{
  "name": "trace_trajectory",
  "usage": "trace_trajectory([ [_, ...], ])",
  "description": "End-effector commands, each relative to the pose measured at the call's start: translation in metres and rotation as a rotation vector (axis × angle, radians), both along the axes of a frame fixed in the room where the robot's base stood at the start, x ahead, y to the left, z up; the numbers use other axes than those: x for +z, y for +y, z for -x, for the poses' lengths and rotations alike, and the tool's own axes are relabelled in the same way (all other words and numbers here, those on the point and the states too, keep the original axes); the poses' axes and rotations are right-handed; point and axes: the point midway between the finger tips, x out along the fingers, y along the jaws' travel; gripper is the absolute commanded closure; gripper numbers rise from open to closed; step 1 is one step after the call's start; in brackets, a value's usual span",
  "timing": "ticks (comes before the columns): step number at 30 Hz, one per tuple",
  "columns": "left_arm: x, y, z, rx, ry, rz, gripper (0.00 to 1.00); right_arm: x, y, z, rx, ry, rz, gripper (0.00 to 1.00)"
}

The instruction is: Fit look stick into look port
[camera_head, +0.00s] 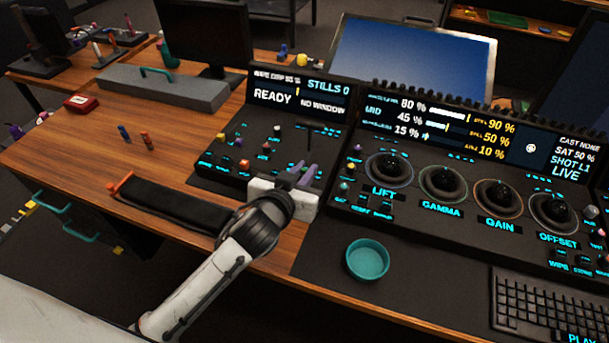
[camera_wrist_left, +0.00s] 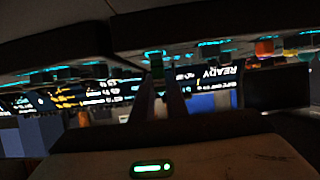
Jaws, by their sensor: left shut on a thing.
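My left gripper (camera_head: 302,174) reaches over the front right part of the left control panel (camera_head: 225,161). Its fingers are shut on a small dark green stick (camera_wrist_left: 157,66), seen between the fingertips in the left wrist view, which I take for the look stick. In the head view the fingers and wrist hide the stick. A cyan-lit panel marking shows just beyond its tip in the wrist view. I cannot make out the look port, nor whether the stick touches the panel. My right gripper is not in view.
A blue stick (camera_head: 124,132) and a red-brown stick (camera_head: 146,141) stand on the desk at left. A black T-shaped lever (camera_head: 312,126) rises behind the gripper. Trackballs (camera_head: 394,168) lie to the right.

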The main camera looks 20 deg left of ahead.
Motion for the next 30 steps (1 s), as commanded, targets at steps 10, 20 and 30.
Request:
trace_trajectory([
  [10, -0.0117, -0.0001, 0.0001, -0.001, -0.001, 0.0, 1.0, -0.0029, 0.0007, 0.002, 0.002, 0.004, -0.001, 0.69],
  [20, -0.0143, 0.0, 0.0001, 0.0, 0.0, 0.0, 0.68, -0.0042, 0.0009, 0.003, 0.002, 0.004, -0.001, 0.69],
  [30, -0.0083, 0.0, 0.0081, -0.001, 0.001, 0.0, 0.68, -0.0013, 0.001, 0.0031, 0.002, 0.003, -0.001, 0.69],
])
